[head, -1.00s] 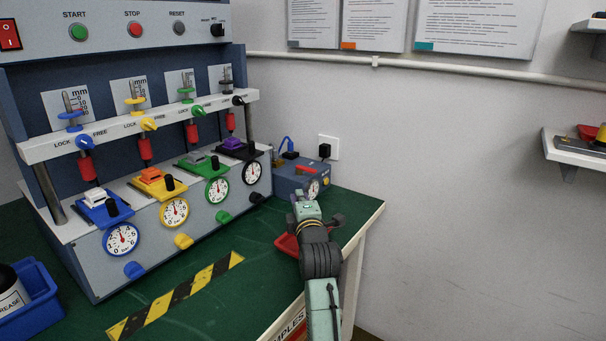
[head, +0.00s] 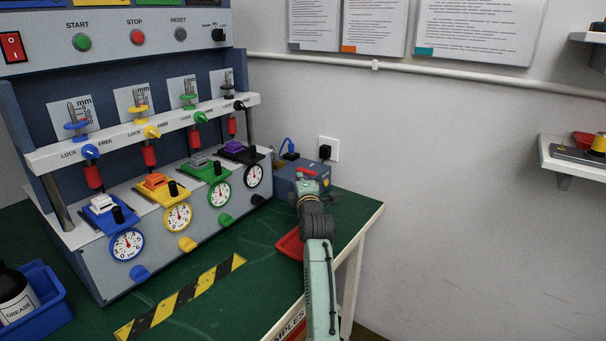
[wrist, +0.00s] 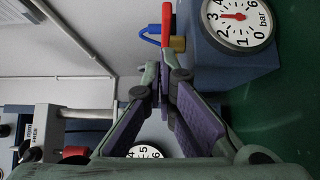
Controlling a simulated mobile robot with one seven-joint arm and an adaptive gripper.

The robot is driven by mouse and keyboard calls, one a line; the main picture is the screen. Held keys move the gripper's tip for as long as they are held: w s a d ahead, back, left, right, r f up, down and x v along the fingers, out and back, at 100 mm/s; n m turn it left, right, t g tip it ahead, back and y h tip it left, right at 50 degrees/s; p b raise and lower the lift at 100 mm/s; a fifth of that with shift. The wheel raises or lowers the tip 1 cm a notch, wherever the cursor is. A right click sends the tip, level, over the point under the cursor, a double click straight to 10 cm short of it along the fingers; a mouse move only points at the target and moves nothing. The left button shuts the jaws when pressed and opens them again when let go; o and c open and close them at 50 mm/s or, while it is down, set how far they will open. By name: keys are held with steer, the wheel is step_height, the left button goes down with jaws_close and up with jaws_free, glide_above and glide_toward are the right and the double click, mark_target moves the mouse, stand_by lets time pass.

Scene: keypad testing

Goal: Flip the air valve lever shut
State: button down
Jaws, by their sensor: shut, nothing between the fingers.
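The air valve's red lever (head: 306,171) shows above the blue-grey box (head: 290,180) at the back right corner of the bench, lying crosswise in the head view. In the wrist view the lever (wrist: 167,27) runs up and down beside a brass fitting (wrist: 178,45) and a blue hose. My gripper (head: 309,187) is in front of the box, its fingers hard to make out there. In the wrist view my gripper (wrist: 158,75) is shut and empty, its tips just below the lever's near end. I cannot tell whether they touch it.
A round gauge (wrist: 238,17) is on the box beside the lever. The test machine (head: 135,190) with coloured stations fills the left. A red tray (head: 290,244) lies by my arm. The wall is close behind the box.

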steer(key=shift+w+d, duration=0.4)
steer(key=shift+w, duration=0.2)
steer(key=shift+d, duration=0.1)
